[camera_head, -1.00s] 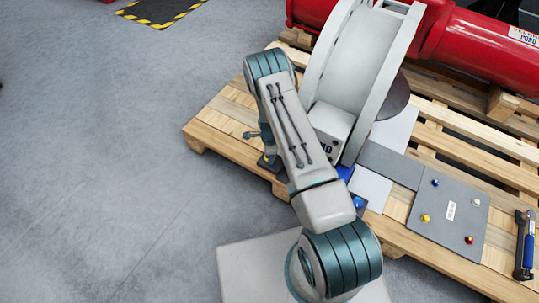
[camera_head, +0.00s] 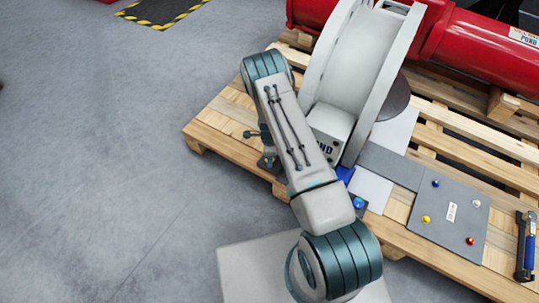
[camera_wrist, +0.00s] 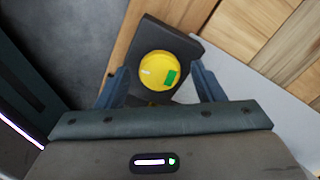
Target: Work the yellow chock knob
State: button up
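The yellow knob (camera_wrist: 157,70) is round, with a green mark and a small white mark on its face. It sits on a dark block (camera_wrist: 183,46) at the pallet's edge in the wrist view. My gripper (camera_wrist: 160,82) is open, with one blue-grey finger on each side of the knob. A gap seems to show between each finger and the knob, but I cannot tell their depth relative to it. In the head view my arm hides most of the gripper, and I cannot make out the knob.
A grey panel (camera_head: 450,222) with several coloured buttons lies on the wooden pallet (camera_head: 226,132). A large light-grey curved housing (camera_head: 350,60) and a red cylinder (camera_head: 470,45) stand behind. A blue-handled tool (camera_head: 526,250) lies at the right.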

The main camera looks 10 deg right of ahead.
jog(key=shift+r, duration=0.1)
notch_tip(320, 180, up, 14)
jog(key=p, duration=0.4)
jog(key=shift+f, duration=0.2)
jog(key=shift+r, duration=0.1)
jog(key=s+a+r+n+p, duration=0.1)
jog(key=s+r+n+p, duration=0.2)
jog(key=r, duration=1)
jog(key=s+a+r+n+t+y+p, duration=0.1)
jog(key=s+r+n+p, duration=0.15)
jog(key=r+p, duration=0.7)
jog(key=s+r+n+p, duration=0.1)
jog(key=r+n, duration=0.3)
jog(key=r, duration=1.3)
jog(key=s+r+n+t+p, duration=0.1)
jog(key=s+r+n+p, duration=0.4)
jog(key=s+r, duration=0.5)
jog(key=s+d+r+n+h+p, duration=0.1)
jog(key=s+r+n+p, duration=0.5)
jog(key=s+r, duration=0.5)
notch_tip(320, 180, up, 5)
jog(key=shift+d+r+t+p, duration=0.2)
jog(key=shift+t+p, duration=0.2)
jog(key=shift+p, duration=0.6)
